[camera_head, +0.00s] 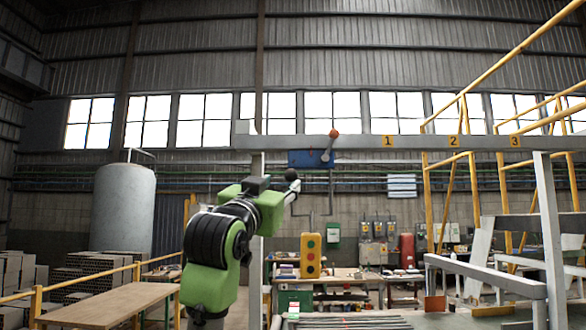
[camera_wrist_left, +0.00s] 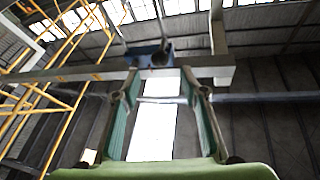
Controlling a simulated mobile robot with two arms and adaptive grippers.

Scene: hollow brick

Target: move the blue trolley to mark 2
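The blue trolley (camera_head: 308,159) hangs on a grey overhead beam (camera_head: 350,142), left of mark 1. A grey lever with an orange knob (camera_head: 334,133) stands tilted at its right side. Yellow plates on the beam read mark 1 (camera_head: 388,141), mark 2 (camera_head: 454,141) and mark 3 (camera_head: 515,141). My left gripper (camera_head: 293,187) is just below and left of the trolley, apart from it. In the left wrist view its two fingers are spread with nothing between them, and the blue trolley (camera_wrist_left: 146,56) shows beyond the tips. My right gripper is not in view.
A grey post (camera_head: 256,270) stands under the beam's left end. A yellow push-button box (camera_head: 310,255) stands on a workbench behind. Yellow railings (camera_head: 428,205) and grey frames fill the right. A wooden table (camera_head: 110,305) is at lower left. Space below the beam's middle looks clear.

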